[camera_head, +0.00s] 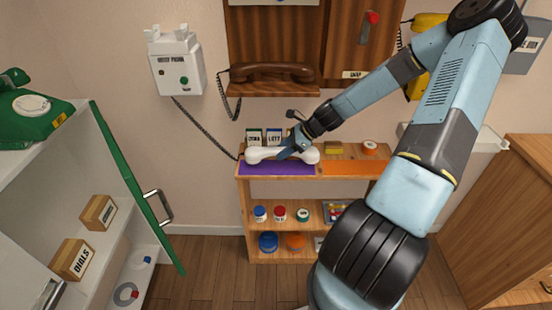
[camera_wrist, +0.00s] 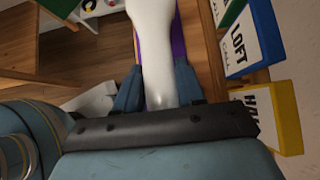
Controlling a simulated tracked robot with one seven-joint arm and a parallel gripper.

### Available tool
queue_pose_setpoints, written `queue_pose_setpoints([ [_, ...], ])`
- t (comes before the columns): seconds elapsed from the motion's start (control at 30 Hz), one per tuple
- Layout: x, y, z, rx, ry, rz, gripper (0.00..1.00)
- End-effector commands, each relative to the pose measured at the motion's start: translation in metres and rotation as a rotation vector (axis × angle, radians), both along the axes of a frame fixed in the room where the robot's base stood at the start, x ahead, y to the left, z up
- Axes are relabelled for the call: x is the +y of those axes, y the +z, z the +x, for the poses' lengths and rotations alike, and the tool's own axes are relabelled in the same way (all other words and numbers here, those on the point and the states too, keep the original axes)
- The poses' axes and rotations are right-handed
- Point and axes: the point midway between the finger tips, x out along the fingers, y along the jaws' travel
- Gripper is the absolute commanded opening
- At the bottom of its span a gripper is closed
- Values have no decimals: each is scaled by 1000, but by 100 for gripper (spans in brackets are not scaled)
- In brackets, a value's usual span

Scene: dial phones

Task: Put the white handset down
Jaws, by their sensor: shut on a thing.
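The white handset (camera_head: 264,155) lies across the purple mat (camera_head: 278,169) on the top of the small wooden shelf, its coiled cord running up to the white wall phone (camera_head: 177,66). My gripper (camera_head: 290,150) is shut on the middle of the handset from above. In the wrist view the handset (camera_wrist: 153,50) sits between both fingers (camera_wrist: 158,85), with purple mat close beneath it. I cannot tell whether the handset touches the mat.
An orange mat (camera_head: 352,168) lies to the right on the same shelf top. Upright cards (camera_head: 274,137) stand behind the handset, close to my gripper. A brown handset (camera_head: 273,72) rests on the wall phone above. An open green door (camera_head: 130,180) stands at left.

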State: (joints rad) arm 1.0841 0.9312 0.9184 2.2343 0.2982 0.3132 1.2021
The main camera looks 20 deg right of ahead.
Motion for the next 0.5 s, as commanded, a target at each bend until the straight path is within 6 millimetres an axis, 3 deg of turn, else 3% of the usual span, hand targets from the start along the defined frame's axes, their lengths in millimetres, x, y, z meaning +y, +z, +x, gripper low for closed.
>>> queue_pose_setpoints([
  [0.33, 23, 0, 8, -2, 1, 1, 0],
  [0.5, 22, -21, 7, 1, -1, 2, 0],
])
